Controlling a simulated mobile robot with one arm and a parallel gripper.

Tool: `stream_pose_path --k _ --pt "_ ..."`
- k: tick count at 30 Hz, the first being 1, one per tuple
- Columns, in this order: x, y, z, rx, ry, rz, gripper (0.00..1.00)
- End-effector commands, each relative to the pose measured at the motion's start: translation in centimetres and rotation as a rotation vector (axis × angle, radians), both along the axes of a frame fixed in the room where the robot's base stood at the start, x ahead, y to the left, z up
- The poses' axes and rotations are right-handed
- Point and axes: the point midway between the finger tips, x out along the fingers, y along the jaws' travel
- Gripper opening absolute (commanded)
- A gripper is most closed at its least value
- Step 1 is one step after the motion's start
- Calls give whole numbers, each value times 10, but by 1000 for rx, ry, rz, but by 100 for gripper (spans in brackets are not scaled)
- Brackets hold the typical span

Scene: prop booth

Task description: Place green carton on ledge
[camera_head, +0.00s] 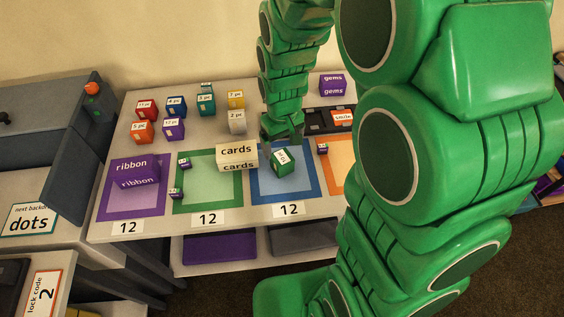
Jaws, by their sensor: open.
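The green carton (281,163), with a white label, is on the blue-bordered square of the table, turned at an angle. My gripper (284,146) is open, pointing down just above and behind the carton. I cannot tell whether its fingertips touch or straddle the carton. No surface is clearly marked as the ledge, so I cannot tell which one it is.
A cream cards box (237,157) stands close left of the carton. A purple ribbon box (134,171) is farther left. Several small labelled blocks stand behind. A dark tray (318,122) and purple gems box (332,84) are at back right. My arm hides the table's right side.

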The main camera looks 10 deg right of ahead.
Motion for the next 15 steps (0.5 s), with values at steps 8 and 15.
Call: stream_pose_path --k 8,15 --pt "3 3 -14 1 1 9 87" --pt "4 2 -32 1 0 9 87"
